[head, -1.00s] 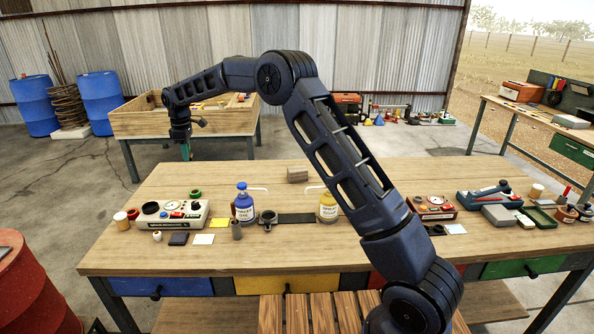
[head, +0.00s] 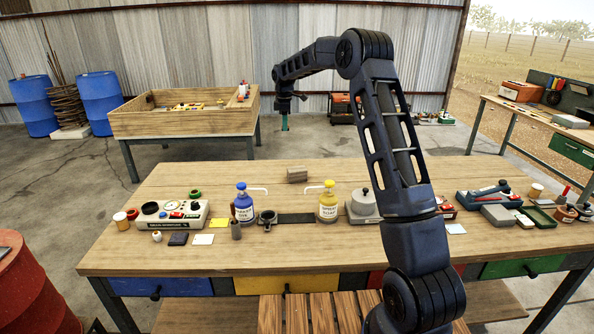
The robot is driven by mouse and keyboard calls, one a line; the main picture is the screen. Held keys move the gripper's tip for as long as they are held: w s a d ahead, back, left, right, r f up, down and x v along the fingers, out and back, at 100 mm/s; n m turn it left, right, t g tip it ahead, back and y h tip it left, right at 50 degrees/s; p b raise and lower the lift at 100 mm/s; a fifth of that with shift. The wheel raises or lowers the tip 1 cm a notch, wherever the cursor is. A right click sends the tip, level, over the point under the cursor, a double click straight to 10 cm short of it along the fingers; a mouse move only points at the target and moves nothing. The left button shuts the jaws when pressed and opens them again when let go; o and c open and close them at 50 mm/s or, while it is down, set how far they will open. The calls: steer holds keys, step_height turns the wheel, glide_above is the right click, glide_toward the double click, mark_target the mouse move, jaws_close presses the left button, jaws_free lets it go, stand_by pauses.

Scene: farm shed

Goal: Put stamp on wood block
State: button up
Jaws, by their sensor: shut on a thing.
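My gripper (head: 284,112) is high up, beyond the back edge of the workbench and left of my arm's upper links. It is shut on a small teal-green thing (head: 284,123) that hangs upright below it. The thing is too small and dark to tell for certain that it is the stamp. A small brownish-grey block (head: 297,175), which looks like the wood block, lies near the back edge of the workbench (head: 300,258). Its top is bare. The gripper is well apart from it.
A blue bottle (head: 243,208) and a yellow bottle (head: 327,207) stand in front of the block. A control box (head: 172,222) is at left. A grey-lidded item (head: 362,206) and green tray (head: 539,216) are at right. A wooden sand table (head: 180,121) stands behind.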

glide_above(297, 169)
steer(key=f, duration=1.9)
steer(key=shift+w+a+f, duration=0.1)
steer(key=shift+w+f, duration=0.1)
steer(key=shift+f, duration=0.15)
steer(key=shift+f, duration=0.15)
steer(key=o, duration=1)
